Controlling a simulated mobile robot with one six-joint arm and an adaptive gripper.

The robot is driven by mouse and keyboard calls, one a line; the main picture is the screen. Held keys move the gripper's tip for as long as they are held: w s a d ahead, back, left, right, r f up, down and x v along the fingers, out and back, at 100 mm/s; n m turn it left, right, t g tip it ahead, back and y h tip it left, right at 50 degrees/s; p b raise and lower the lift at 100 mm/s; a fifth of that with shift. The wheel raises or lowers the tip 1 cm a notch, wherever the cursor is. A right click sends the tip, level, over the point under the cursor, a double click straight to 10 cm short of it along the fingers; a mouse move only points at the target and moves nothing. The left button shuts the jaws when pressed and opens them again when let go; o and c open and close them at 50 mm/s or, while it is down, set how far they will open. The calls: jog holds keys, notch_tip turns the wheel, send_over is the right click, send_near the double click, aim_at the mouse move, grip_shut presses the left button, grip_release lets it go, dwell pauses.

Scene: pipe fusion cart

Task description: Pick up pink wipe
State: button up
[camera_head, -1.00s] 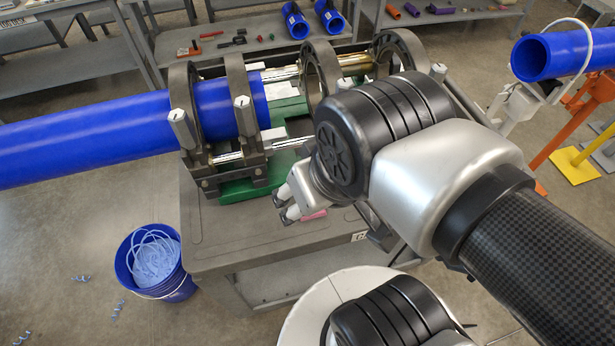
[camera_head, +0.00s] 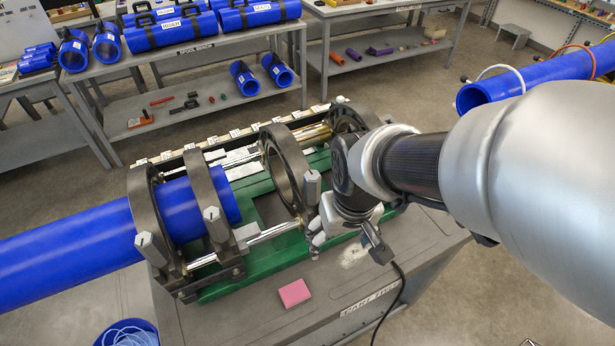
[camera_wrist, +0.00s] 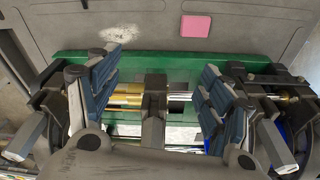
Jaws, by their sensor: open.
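The pink wipe (camera_head: 294,292) is a small flat pink square lying on the grey cart top (camera_head: 260,311), in front of the green fusion machine base. It also shows in the wrist view (camera_wrist: 196,26), at the top, beyond the fingertips. My gripper (camera_head: 317,242) is above the cart's machine, behind and right of the wipe in the head view. In the wrist view my gripper (camera_wrist: 160,82) has its two fingers spread wide over the green base and metal rods. Nothing is between the fingers, and the wipe is apart from them.
The fusion machine's dark clamp rings (camera_head: 287,165) stand close beside my gripper. A long blue pipe (camera_head: 80,245) runs through the left rings. A blue bucket (camera_head: 128,334) is at the lower left. A pale powdery patch (camera_head: 354,256) marks the cart top. The cart top around the wipe is clear.

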jog(key=shift+o, duration=1.1)
jog(key=a+f+n+g+p, duration=0.1)
jog(key=a+f+n+p, duration=0.1)
jog(key=a+f, duration=0.7)
jog(key=shift+g+h+p, duration=0.3)
jog(key=shift+g+p, duration=0.1)
jog(key=shift+p, duration=0.15)
jog(key=b, duration=0.3)
send_over(295, 293)
jog(key=shift+n, duration=0.3)
jog(key=f, duration=1.2)
jog(key=shift+w+d+f, duration=0.1)
jog(key=shift+w, duration=0.25)
jog(key=shift+s+f+b, duration=0.15)
jog(key=shift+f+b, duration=0.25)
jog(key=shift+f, duration=1.1)
jog(key=shift+s+f+b, duration=0.15)
jog(key=shift+f+b, duration=0.2)
jog(key=shift+f, duration=1.1)
jog(key=c, duration=0.9)
jog(key=shift+r, duration=0.15)
jog(key=shift+c, duration=0.2)
